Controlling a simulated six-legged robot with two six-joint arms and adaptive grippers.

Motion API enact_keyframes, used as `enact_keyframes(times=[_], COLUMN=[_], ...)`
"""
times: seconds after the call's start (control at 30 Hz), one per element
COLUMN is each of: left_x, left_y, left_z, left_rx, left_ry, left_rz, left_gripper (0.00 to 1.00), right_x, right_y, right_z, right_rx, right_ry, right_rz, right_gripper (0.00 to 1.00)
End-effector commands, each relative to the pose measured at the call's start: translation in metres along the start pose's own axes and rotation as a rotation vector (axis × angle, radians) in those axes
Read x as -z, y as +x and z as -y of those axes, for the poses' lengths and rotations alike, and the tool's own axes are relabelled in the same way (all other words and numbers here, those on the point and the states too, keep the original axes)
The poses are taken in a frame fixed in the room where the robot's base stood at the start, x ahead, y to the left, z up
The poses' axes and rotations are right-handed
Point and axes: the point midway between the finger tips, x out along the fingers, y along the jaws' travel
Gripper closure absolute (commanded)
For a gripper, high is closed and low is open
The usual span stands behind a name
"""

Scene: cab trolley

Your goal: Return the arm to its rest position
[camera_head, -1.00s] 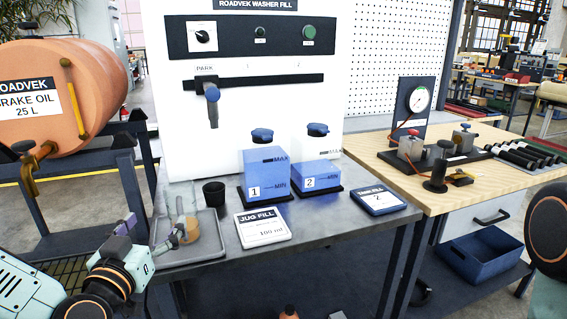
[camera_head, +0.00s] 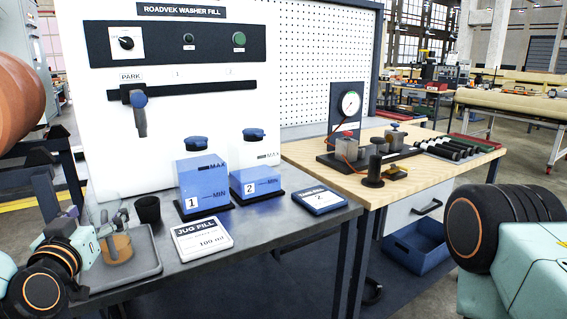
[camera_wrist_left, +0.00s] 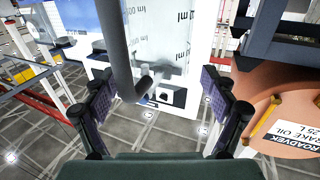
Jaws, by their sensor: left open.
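My left gripper (camera_head: 98,214) is at the left of the head view, beside a clear jug (camera_head: 103,216) with amber liquid in its bottom. The jug stands on a grey tray (camera_head: 146,270). In the left wrist view the two purple-padded fingers of this gripper (camera_wrist_left: 160,98) are spread apart. A dark grey curved bar, seemingly the jug's handle (camera_wrist_left: 118,55), shows between them, with clear marked wall behind it. I cannot tell whether a finger touches it. My right arm shows at the right of the head view; its gripper is out of view.
The washer fill panel (camera_head: 210,110) rises behind. An orange brake oil drum (camera_head: 18,95) is at left.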

Motion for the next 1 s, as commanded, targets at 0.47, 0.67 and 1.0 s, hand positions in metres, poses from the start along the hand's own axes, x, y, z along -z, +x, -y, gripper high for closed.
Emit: enact_keyframes(times=[0.47, 0.67, 1.0], left_x=[-0.004, -0.004, 0.0], left_y=[0.03, 0.03, 0.02], left_z=[0.0, 0.0, 0.001], left_rx=[0.0, 0.0, 0.002], left_ry=[0.0, 0.0, -0.003], left_rz=[0.001, 0.0, 0.002], left_gripper=[0.15, 0.15, 0.15], right_x=[0.0, 0.0, 0.0], right_y=[0.009, 0.009, 0.004], right_z=[0.0, 0.0, 0.0], right_rx=[0.0, 0.0, 0.0], right_ry=[0.0, 0.0, 0.0], right_rz=[0.0, 0.0, 0.0], right_gripper=[1.0, 1.0, 1.0])
